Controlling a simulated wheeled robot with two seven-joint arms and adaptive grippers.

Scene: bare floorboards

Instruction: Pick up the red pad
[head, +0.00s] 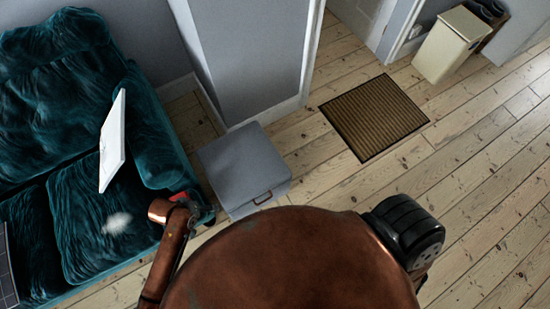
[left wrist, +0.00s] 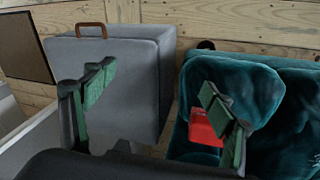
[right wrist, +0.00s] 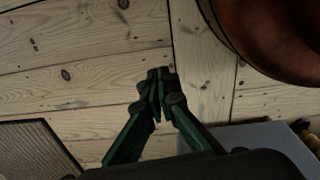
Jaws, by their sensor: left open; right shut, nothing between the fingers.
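The red pad (left wrist: 203,129) is on or against the arm end of the teal sofa (left wrist: 262,95) in the left wrist view, partly hidden behind one finger of my left gripper. In the head view a small red patch of the pad (head: 179,196) shows beside my left wrist at the sofa's arm. My left gripper (left wrist: 158,88) is open, with nothing between its fingers; the pad appears beyond its right-hand finger. My right gripper (right wrist: 158,82) is shut and empty over bare floorboards in the right wrist view.
A grey box (head: 247,165) with a brown handle stands beside the sofa, close to my left gripper. A white panel (head: 112,142) leans on the sofa. A brown doormat (head: 374,117) and a cream bin (head: 449,46) are farther off. The floor at right is clear.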

